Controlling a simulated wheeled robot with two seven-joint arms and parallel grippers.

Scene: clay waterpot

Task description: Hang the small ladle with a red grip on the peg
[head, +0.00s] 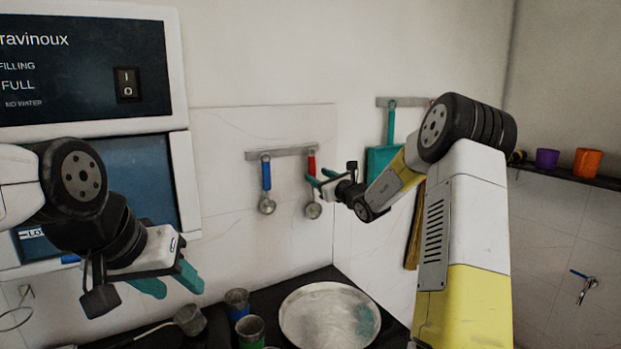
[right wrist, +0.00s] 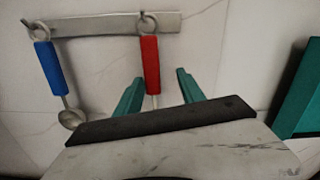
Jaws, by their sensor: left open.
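The small ladle with a red grip (head: 311,160) hangs upright from the right peg of a grey wall rail (head: 280,152). In the right wrist view its red grip (right wrist: 150,66) hangs by its ring on the peg (right wrist: 143,16), and its lower part is hidden behind my gripper. My right gripper (head: 320,179) is open in front of the ladle. In the right wrist view its teal fingers (right wrist: 160,94) stand on either side of the grip, with gaps to both. My left gripper (head: 168,281) is open and empty at the lower left, away from the rail.
A ladle with a blue grip (head: 266,176) hangs on the left peg. Below are a round metal tray (head: 330,312) and metal cups (head: 250,330) on a dark counter. A teal dustpan (head: 383,158) hangs to the right. A shelf holds a purple cup (head: 547,158) and an orange cup (head: 588,162).

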